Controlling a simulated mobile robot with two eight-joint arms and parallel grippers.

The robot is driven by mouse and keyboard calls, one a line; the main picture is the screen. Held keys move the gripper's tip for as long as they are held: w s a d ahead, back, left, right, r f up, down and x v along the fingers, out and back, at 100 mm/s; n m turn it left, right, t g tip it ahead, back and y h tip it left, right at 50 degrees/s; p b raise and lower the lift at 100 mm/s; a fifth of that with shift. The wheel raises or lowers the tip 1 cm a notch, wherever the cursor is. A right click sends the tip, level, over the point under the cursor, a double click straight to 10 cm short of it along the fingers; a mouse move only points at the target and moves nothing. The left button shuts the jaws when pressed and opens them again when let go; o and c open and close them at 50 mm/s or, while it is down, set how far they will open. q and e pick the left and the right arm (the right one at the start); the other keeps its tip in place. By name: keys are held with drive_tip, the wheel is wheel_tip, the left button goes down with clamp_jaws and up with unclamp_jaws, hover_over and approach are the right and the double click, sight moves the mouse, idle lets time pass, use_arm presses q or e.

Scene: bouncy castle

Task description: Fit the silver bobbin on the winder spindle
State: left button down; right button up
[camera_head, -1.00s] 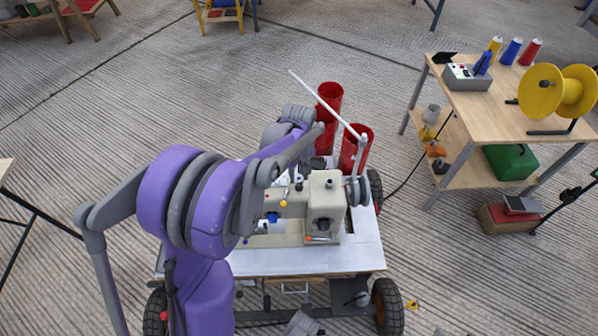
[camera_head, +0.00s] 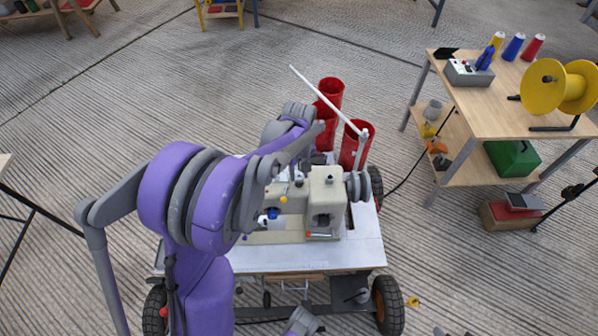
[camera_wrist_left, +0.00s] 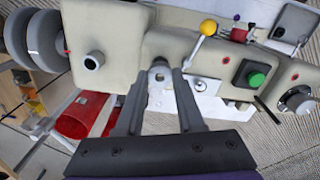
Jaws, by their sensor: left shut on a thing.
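My left gripper (camera_head: 299,176) is over the top of the beige sewing machine (camera_head: 322,200), largely covered by my purple arm in the head view. In the left wrist view its two grey fingers (camera_wrist_left: 160,82) close on a small silver bobbin (camera_wrist_left: 160,67), right at the machine's beige top. The winder spindle cannot be made out; the fingers and bobbin cover that spot. I cannot tell whether the bobbin is around the spindle or only above it.
A yellow-knobbed lever (camera_wrist_left: 208,27) and a green button (camera_wrist_left: 256,80) are right of the fingers. A grey round knob (camera_wrist_left: 93,61) and large grey discs (camera_wrist_left: 32,45) are to the left. Red tubes (camera_head: 330,92) stand behind. A wooden table (camera_head: 500,110) with a yellow spool is at right.

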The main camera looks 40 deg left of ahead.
use_arm(q)
drive_tip(key=shift+f+b, duration=0.9)
drive_tip(key=shift+f, duration=0.25)
idle(1.6)
drive_tip(key=shift+c, duration=2.2)
unclamp_jaws()
drive_tip(key=shift+r, duration=0.1)
wheel_tip(320, 180, up, 11)
drive_tip(key=p, duration=0.1)
drive_tip(key=shift+p, duration=0.4)
